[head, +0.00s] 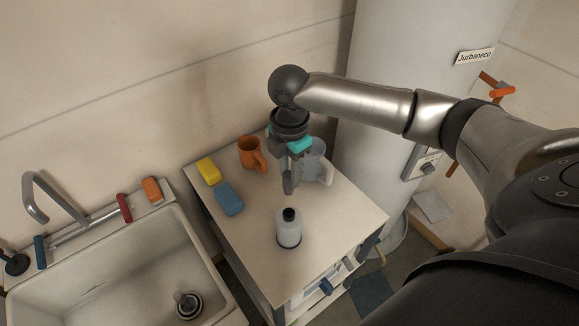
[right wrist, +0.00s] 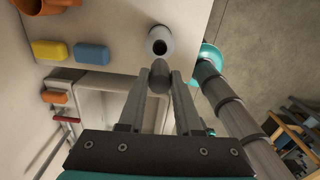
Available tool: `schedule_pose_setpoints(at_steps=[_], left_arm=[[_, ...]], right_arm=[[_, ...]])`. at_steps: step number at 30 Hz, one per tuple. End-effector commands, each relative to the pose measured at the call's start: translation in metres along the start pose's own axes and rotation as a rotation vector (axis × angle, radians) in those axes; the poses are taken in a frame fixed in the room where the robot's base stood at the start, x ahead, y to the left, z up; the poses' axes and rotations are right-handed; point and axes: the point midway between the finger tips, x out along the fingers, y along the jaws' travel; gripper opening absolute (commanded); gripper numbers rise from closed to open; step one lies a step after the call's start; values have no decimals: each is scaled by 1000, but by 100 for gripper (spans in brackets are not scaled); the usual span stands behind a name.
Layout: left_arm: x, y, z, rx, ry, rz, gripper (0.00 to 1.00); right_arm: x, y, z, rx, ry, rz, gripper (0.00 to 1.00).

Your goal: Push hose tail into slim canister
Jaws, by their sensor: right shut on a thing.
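The slim canister (head: 289,229) is white with a dark neck and stands upright on the small table. In the right wrist view the canister (right wrist: 165,50) shows from above, its dark round mouth facing me. My right gripper (head: 291,180) points down behind the canister, over the table. It is shut on a dark grey, rounded piece, which I take for the hose tail (right wrist: 159,78). In the right wrist view its end lies just below the canister's mouth; in the head view it is apart from the canister. The rest of the hose cannot be made out. My left gripper is not in view.
A yellow sponge (head: 209,170), a blue sponge (head: 229,199) and an orange mug (head: 251,153) are left of the gripper. A grey mug (head: 317,158) is close behind it. A sink (head: 120,262) lies left, a tall grey cylinder (head: 385,120) right. The table (head: 325,222) is bare right of the canister.

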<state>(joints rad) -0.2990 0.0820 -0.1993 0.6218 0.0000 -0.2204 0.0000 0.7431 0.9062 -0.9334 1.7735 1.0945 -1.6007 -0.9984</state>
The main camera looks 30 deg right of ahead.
Motion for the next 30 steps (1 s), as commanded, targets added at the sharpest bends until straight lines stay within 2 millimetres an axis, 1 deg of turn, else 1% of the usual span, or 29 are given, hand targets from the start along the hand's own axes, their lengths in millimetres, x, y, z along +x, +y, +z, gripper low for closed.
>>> schedule_pose_setpoints(at_steps=[6,10,22,30], left_arm=[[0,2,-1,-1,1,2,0],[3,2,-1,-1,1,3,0],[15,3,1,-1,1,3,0],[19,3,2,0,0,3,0]], right_arm=[[-1,0,1,-8,-1,0,0],[6,0,0,-8,0,-1,0],[45,0,0,-6,0,-2,0],[68,0,0,-7,1,-1,0]])
